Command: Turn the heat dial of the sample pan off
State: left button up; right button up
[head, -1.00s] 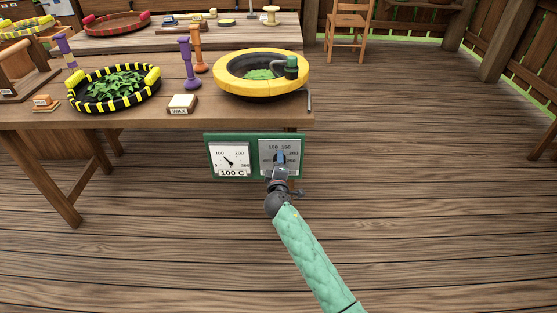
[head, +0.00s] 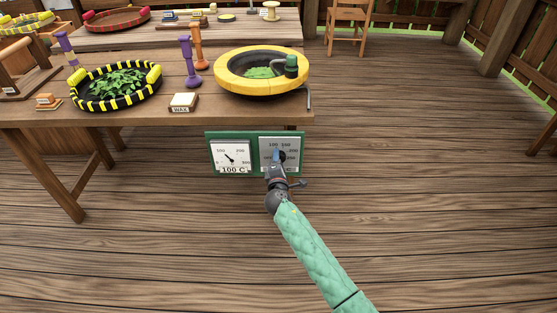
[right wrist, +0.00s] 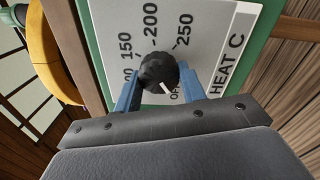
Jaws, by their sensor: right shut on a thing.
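The black heat dial (right wrist: 158,71) sits on a pale plate marked HEAT C (right wrist: 228,70), with numbers up to 250 and a partly hidden OFF. Its white mark points down and to the right in the right wrist view, toward the OFF lettering. My right gripper (right wrist: 158,88) has its blue fingers closed on both sides of the dial. In the head view my right gripper (head: 277,155) covers part of the dial plate (head: 294,144). A yellow-rimmed pan (head: 232,86) with green leaves stands on the table above the panel. My left gripper is not in view.
A gauge (head: 231,156) left of the dial plate reads 100 C on the green panel (head: 209,158). A black-and-yellow pan (head: 80,92) of leaves, a WAX block (head: 183,102) and pestles stand on the table (head: 130,118).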

jog(key=shift+f, duration=0.15)
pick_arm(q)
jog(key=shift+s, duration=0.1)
pick_arm(e)
jog(key=o, duration=1)
jog(key=shift+c, duration=0.2)
pick_arm(q)
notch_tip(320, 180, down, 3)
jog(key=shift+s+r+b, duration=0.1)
jog(key=shift+b, duration=0.2)
pick_arm(e)
jog(key=s, duration=0.7)
jog(key=shift+s, duration=0.4)
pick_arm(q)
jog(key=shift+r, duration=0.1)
